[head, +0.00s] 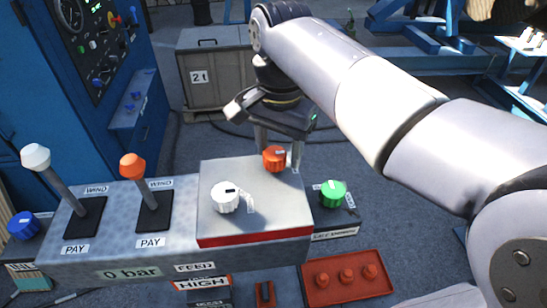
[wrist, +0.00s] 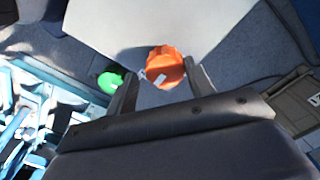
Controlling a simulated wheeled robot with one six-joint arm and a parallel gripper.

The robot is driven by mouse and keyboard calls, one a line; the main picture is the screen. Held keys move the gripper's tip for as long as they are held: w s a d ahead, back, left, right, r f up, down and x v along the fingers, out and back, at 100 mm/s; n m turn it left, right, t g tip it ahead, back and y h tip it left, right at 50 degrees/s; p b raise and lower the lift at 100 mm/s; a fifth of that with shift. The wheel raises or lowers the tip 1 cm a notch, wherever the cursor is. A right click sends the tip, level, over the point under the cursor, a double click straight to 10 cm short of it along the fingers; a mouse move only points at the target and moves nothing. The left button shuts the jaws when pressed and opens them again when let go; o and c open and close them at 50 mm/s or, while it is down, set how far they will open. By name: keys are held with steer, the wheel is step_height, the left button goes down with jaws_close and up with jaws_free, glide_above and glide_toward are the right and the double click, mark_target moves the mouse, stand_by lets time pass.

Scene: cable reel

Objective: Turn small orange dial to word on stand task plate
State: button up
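The small orange dial (head: 274,158) stands at the back right of the light box top (head: 232,178). It has a white mark and also shows in the wrist view (wrist: 165,68). My gripper (head: 279,154) is over it, pointing down. In the wrist view my two fingers (wrist: 162,90) are apart, one on each side of the dial. A gap shows at the left finger; the right finger is close to the dial, and I cannot tell if it touches. A plate (head: 201,284) below the console reads HIGH; its other lines are too small to read surely.
A white dial (head: 226,197) stands front left on the box top, and a green dial (head: 333,193) to its right. Two levers, white-topped (head: 36,157) and orange-topped (head: 133,167), rise at left beside a blue dial (head: 23,225). A red tray (head: 346,277) lies lower right.

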mark_target(282, 155)
steer(key=shift+o, duration=1)
steer(key=shift+s, duration=0.1)
step_height(282, 155, up, 11)
steer(key=shift+d, duration=0.3)
steer(key=shift+s+f, duration=0.1)
steer(key=f, duration=0.7)
steer(key=a+f, duration=0.1)
steer(key=f, duration=0.2)
steer(key=shift+f, duration=0.4)
